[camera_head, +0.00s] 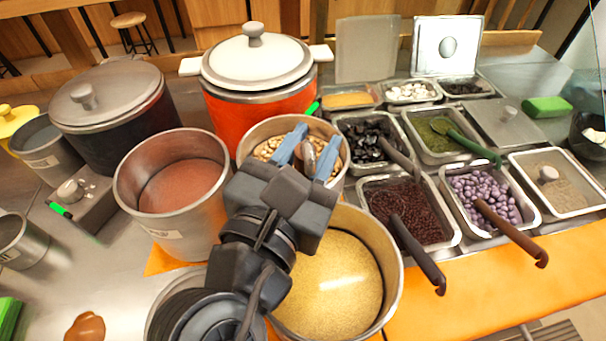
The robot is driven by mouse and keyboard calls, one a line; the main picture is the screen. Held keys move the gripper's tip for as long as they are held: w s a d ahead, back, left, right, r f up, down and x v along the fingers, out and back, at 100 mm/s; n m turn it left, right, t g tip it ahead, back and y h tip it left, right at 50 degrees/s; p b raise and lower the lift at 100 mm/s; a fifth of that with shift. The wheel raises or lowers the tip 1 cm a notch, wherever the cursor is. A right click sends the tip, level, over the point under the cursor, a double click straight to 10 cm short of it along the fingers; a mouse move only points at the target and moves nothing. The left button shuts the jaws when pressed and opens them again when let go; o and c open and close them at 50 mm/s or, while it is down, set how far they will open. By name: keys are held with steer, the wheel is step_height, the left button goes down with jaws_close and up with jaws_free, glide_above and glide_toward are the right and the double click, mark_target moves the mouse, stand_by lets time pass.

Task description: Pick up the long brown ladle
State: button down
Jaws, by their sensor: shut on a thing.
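My gripper (308,150) reaches over a steel pot (257,133) of tan beans or nuts, its two blue fingers pointing down into the pot. It is shut on a brown, rounded piece (309,157) between the fingers, which looks like part of the long brown ladle. The rest of that ladle is hidden by my gripper and the pot, so I cannot tell how it lies.
A pot of yellow grain (340,285) stands in front, partly under my arm. A pot of reddish paste (180,187) stands to the left. A lidded orange pot (258,100) is behind. Topping trays (527,213) fill the right, with a green ladle (470,145) in one.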

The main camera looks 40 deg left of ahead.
step_height(320, 180, up, 18)
steer(key=p, duration=0.2)
stand_by(0.4)
steer(key=shift+r, duration=0.1)
stand_by(0.4)
